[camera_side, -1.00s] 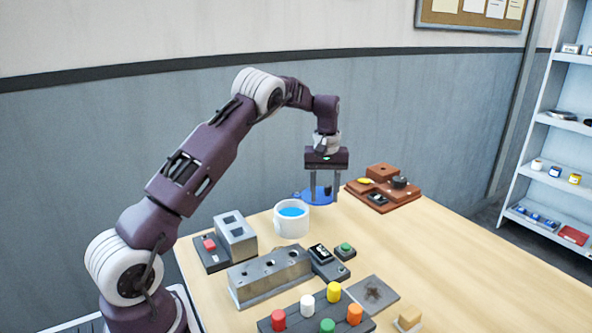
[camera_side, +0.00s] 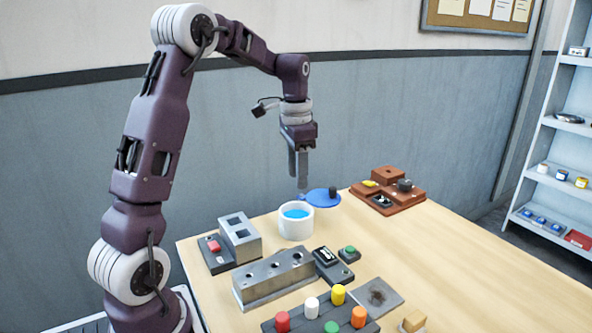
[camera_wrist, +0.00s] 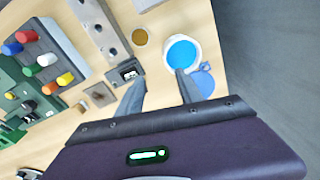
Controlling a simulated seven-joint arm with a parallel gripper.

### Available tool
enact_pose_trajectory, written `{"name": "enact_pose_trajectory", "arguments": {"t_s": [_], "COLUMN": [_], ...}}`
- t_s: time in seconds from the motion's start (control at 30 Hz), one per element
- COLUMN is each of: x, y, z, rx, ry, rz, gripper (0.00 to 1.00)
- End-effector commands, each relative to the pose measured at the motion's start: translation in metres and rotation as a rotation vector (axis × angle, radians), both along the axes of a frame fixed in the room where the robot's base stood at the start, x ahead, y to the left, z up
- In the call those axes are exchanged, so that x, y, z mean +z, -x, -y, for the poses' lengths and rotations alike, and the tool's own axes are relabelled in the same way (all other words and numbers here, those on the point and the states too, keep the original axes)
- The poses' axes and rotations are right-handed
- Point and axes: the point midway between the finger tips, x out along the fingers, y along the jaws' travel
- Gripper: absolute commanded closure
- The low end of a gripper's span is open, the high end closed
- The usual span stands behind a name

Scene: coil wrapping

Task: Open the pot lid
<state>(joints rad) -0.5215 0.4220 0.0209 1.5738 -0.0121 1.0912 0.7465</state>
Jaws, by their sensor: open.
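The white pot (camera_side: 296,223) stands upright on the table with its top uncovered and blue showing inside. It also shows in the wrist view (camera_wrist: 182,35). The round blue lid (camera_side: 318,199) with a dark knob (camera_side: 333,192) lies beside the pot, on its far right side, apart from my gripper. In the wrist view the lid (camera_wrist: 204,80) is partly hidden behind one finger. My gripper (camera_side: 302,184) is open and empty, pointing down above the area near pot and lid. In the wrist view its fingers (camera_wrist: 160,80) are spread with bare table between them.
A brown block set (camera_side: 390,197) stands at the back right. A grey two-slot block (camera_side: 240,238), a metal block with holes (camera_side: 273,276) and a rack of coloured pegs (camera_side: 325,317) are nearer the front. The table's right side is clear.

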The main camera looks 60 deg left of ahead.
Motion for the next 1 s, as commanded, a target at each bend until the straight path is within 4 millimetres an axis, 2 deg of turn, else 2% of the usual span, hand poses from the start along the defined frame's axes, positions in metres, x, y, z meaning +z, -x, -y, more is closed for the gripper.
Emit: {"name": "enact_pose_trajectory", "arguments": {"t_s": [0.2,0.53,0.7,1.0], "x": [0.033,0.066,0.072,0.072], "y": [0.019,0.06,0.073,0.077], "z": [0.044,0.104,0.119,0.122], "rx": [0.026,0.068,0.08,0.086], "ry": [-0.02,-0.03,-0.029,-0.028], "rz": [0.06,0.154,0.179,0.184], "gripper": [0.57,0.57,0.57,0.57]}}
